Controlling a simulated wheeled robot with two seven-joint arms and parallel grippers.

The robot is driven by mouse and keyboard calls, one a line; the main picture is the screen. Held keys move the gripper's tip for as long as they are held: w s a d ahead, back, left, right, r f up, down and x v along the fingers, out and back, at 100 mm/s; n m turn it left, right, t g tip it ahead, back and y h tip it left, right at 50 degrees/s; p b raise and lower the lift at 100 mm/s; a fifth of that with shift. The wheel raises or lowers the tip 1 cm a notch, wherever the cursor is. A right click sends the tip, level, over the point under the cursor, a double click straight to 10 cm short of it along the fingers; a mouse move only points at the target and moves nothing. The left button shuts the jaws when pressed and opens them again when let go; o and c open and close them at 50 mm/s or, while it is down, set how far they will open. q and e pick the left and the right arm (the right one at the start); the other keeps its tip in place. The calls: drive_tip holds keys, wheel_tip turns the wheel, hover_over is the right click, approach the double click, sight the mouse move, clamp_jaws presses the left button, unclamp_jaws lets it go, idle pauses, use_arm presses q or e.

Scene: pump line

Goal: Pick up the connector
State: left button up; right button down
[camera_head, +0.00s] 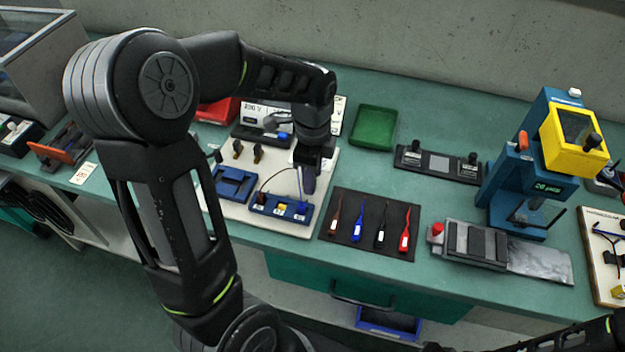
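My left gripper (308,182) points down over the right part of a pale board (237,209). Its fingers are small and dark here, and I cannot tell whether they are open or hold anything. Just left of and below the fingertips, a blue block (281,207) with white and yellow labels sits on the board; thin wires rise from it. Two small dark upright pieces (258,153) stand farther back on the board. I cannot tell which piece is the connector. Only a dark link of my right arm shows at the bottom right; its gripper is out of view.
A dark mat (369,247) with several coloured leads lies right of the board. A green tray (373,127) stands behind it. A blue press with a yellow head (574,143) stands at the right. My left arm hides the bench's left middle.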

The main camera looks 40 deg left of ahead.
use_arm(q)
drive_tip(key=shift+f, duration=0.45)
clamp_jaws()
idle(0.5)
